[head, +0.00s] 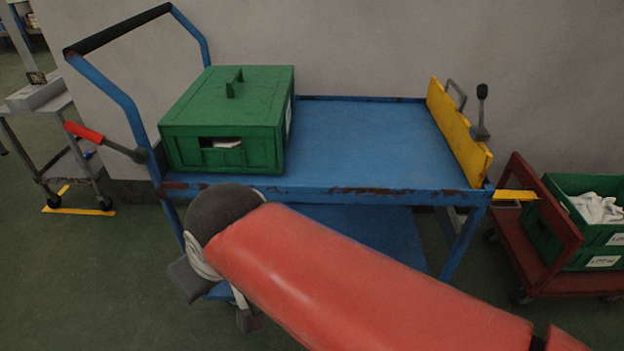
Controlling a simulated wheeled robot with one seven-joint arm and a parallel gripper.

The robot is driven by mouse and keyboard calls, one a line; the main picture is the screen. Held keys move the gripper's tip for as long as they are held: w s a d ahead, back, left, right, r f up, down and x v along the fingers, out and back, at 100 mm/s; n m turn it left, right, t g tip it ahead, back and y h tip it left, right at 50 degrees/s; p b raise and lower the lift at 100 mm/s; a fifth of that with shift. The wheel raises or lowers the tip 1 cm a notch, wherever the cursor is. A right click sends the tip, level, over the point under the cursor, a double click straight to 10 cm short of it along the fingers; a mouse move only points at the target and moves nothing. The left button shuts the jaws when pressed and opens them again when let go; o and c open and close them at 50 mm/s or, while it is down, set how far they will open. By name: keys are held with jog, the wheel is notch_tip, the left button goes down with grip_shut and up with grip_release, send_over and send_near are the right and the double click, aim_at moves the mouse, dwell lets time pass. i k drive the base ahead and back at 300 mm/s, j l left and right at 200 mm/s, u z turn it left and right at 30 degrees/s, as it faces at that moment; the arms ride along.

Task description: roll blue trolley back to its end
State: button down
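The blue trolley (365,145) stands against the grey wall. Its push handle with a black grip (118,27) is at the left end. A red-gripped lever (84,132) sticks out at its left side. A lidded green crate (222,120) sits on the left part of its top deck. A yellow flap (456,135) stands upright at the deck's right end, with a black-knobbed lever (481,105) beside it. My gripper (212,300) is at the trolley's near left side, low, in front of the lower shelf. My arm hides part of the trolley, and the finger opening is not clear.
A dark red cart (535,250) with green crates (590,185) holding white cloth stands close to the trolley's right end. A grey metal stand (40,110) is at far left by yellow floor marks (80,210). Green floor is open at front left.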

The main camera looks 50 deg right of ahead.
aim_at(356, 166)
jog(key=z, duration=1.4)
jog(key=j, duration=0.45)
jog(key=i+j, duration=0.1)
jog(key=j, duration=0.35)
jog(key=u, duration=0.05)
